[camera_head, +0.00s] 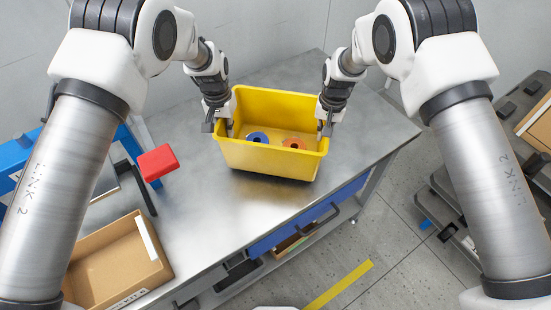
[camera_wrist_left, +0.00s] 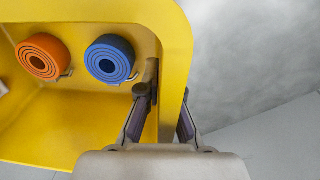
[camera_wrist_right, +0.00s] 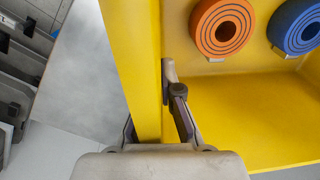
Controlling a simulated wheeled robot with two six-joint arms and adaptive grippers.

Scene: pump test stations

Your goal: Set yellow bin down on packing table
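The yellow bin (camera_head: 260,158) is upright over the middle of the grey metal packing table (camera_head: 370,130), with a dark shadow close under its front edge. I cannot tell whether its base touches the tabletop. A blue roll (camera_head: 257,137) and an orange roll (camera_head: 293,143) are inside it. My left gripper (camera_head: 221,118) is shut on the bin's left wall, one finger inside and one outside, as the left wrist view shows (camera_wrist_left: 168,100). My right gripper (camera_head: 328,118) is shut on the right wall in the same way, also seen in the right wrist view (camera_wrist_right: 155,105).
An open cardboard box (camera_head: 115,262) stands at the table's front left. A red block-shaped part (camera_head: 157,162) on a dark stand is left of the bin. The tabletop right of the bin is clear. A dark rack (camera_head: 450,200) stands to the right, across the floor.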

